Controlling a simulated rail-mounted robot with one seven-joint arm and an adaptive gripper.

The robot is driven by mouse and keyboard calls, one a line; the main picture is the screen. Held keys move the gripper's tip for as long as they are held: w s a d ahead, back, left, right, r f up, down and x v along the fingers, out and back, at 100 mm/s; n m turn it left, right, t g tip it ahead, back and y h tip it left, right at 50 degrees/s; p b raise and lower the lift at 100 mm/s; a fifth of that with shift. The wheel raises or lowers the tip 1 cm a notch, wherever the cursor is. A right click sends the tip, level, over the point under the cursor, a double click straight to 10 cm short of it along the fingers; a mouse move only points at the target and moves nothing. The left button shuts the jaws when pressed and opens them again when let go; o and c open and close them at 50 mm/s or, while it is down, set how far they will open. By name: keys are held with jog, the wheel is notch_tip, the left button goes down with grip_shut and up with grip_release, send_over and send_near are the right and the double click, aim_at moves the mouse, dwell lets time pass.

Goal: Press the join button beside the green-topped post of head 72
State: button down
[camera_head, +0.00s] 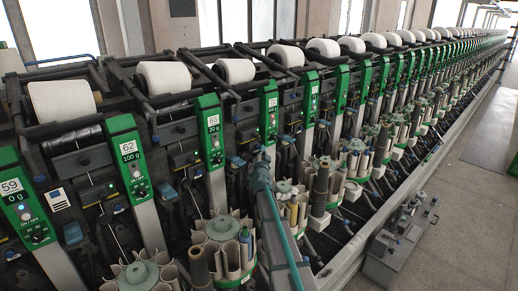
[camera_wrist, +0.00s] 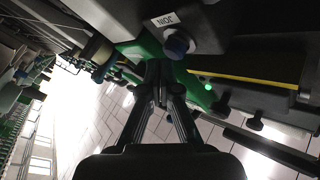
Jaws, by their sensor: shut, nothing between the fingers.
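In the wrist view a dark blue round button (camera_wrist: 178,43) sticks out of a dark housing. A white label reading JOIN (camera_wrist: 165,19) is beside it. A green post top (camera_wrist: 147,50) is next to the button, partly hidden by my gripper. My gripper (camera_wrist: 162,70) is shut and empty, its fingertips close below the button in the picture. I cannot tell whether they touch anything. No number is readable on this post in the wrist view. In the head view I cannot make out the number 72 on any post.
In the head view, green-topped posts marked 59 (camera_head: 22,210) and 62 (camera_head: 130,160) stand at the left, with more running to the far right. White yarn cones (camera_head: 163,77) line the top. A grey wheeled cart (camera_head: 400,240) stands on the floor. The aisle at the right is open.

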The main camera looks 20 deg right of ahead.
jog(key=shift+w+a, duration=0.15)
jog(key=shift+w, duration=0.3)
dwell(0.7)
jog(key=shift+s, duration=0.1)
jog(key=shift+s+d, duration=0.3)
jog(key=shift+s, duration=0.45)
jog(key=s+b, duration=0.1)
jog(key=s+d+b, duration=0.1)
jog(key=s, duration=0.1)
jog(key=s+b, duration=0.1)
jog(key=shift+s+d, duration=0.3)
jog(key=shift+s, duration=0.05)
dwell(0.3)
dwell(0.6)
